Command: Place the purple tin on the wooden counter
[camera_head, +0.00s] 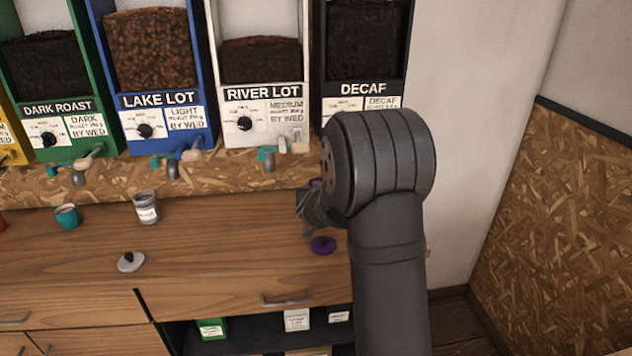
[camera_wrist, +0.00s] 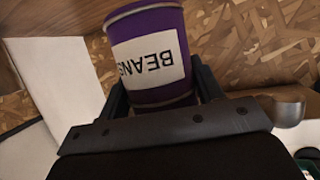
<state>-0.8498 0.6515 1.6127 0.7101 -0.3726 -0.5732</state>
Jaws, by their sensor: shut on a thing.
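The purple tin (camera_wrist: 150,40) has a white label reading "BEANS", upside down in the wrist view. My gripper (camera_wrist: 162,90) is shut on it, with a dark finger on each side. In the head view my gripper (camera_head: 312,205) is at the counter's right part, largely hidden by my arm. I cannot tell whether the tin touches the wooden counter (camera_head: 220,240). A purple lid with a dark knob (camera_head: 322,245) lies on the counter, just in front of my gripper.
A white labelled tin (camera_head: 147,208), a teal cup (camera_head: 67,216) and a pale lid (camera_head: 131,262) are on the left of the counter. Bean dispensers, including River Lot (camera_head: 262,100), line the back with spouts overhanging. The counter's middle is clear.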

